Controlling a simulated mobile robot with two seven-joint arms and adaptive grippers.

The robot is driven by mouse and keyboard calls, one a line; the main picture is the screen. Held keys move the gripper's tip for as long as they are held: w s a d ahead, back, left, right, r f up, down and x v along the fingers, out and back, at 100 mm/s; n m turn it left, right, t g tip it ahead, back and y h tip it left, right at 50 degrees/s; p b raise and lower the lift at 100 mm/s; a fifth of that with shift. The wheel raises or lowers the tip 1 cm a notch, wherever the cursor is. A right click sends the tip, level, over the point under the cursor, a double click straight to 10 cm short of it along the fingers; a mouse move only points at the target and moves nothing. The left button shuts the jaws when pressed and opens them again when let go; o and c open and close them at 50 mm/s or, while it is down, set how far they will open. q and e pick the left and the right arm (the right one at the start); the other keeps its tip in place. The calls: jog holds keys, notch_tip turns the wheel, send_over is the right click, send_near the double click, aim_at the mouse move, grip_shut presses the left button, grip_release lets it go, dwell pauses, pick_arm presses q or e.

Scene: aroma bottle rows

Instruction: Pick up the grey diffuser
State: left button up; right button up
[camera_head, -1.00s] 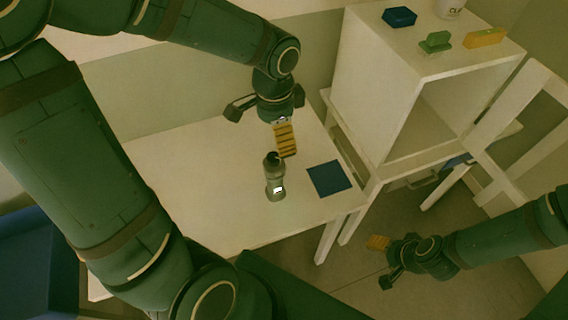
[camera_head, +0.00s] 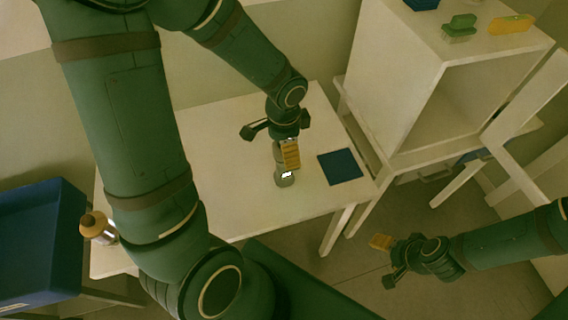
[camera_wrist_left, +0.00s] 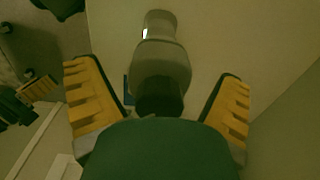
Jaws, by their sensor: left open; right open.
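The grey diffuser (camera_head: 285,179) stands upright on the cream table (camera_head: 228,200), its upper part hidden by my left gripper (camera_head: 284,157). In the left wrist view the diffuser (camera_wrist_left: 162,58), with a dark cap towards the palm, lies between the two yellow-padded fingers of my left gripper (camera_wrist_left: 158,85). Those fingers are spread, with a gap on each side of the diffuser. My right gripper (camera_head: 384,262) is open and empty, low on the right beyond the table.
A dark blue square mat (camera_head: 340,166) lies on the table right of the diffuser. A white cabinet (camera_head: 396,85) stands behind on the right, with a green brush (camera_head: 459,27) and a yellow item (camera_head: 511,24) on top. An orange-capped bottle (camera_head: 98,227) and blue crate (camera_head: 70,225) are at left.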

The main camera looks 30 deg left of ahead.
pick_arm(q)
jog(key=shift+f, duration=0.45)
jog(key=c, duration=1.4)
jog(key=shift+c, duration=0.2)
